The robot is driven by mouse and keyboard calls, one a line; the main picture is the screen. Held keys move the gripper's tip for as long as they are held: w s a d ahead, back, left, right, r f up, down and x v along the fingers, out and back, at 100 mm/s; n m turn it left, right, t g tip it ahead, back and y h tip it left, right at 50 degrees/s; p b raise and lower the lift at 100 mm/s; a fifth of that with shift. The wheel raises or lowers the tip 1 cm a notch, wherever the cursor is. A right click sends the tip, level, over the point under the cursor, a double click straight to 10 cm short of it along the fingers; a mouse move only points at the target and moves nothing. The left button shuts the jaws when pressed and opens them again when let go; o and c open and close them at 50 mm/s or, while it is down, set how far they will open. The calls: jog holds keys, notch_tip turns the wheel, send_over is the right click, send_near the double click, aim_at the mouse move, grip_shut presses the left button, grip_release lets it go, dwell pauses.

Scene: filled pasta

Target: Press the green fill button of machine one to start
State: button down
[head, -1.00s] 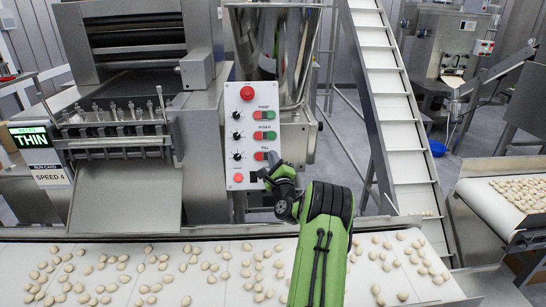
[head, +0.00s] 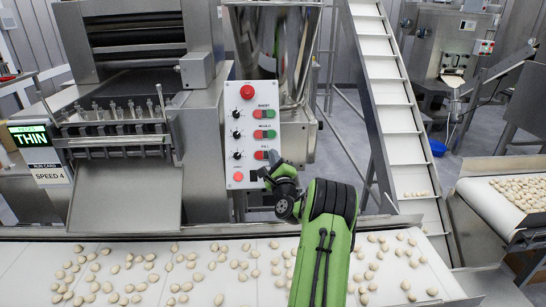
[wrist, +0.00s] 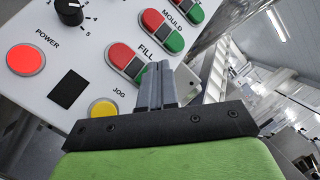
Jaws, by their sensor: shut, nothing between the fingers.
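The control panel of the filling machine (head: 251,130) is white with rows of red and green buttons and black knobs. Its lowest pair, labelled FILL, has a red button (wrist: 122,56) and a green fill button (wrist: 139,73) at its lower right. My gripper (wrist: 158,66) is shut and empty, its grey fingertips right beside and partly over the green button in the wrist view. I cannot tell whether they touch it. In the head view my gripper (head: 269,167) covers the green fill button at the panel's lower right.
A red POWER button (wrist: 26,60) and a yellow JOG button (wrist: 103,109) are close on the panel. A red emergency knob (head: 247,92) sits at its top. A conveyor with pasta pieces (head: 110,278) runs below; an inclined conveyor (head: 385,90) rises at right.

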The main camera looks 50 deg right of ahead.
jog(key=s+a+r, duration=0.1)
jog(key=s+a+r+b, duration=0.1)
jog(key=a, duration=0.1)
jog(key=shift+s+a+r, duration=0.1)
jog(key=shift+s+r, duration=0.25)
dwell(0.3)
dwell(0.4)
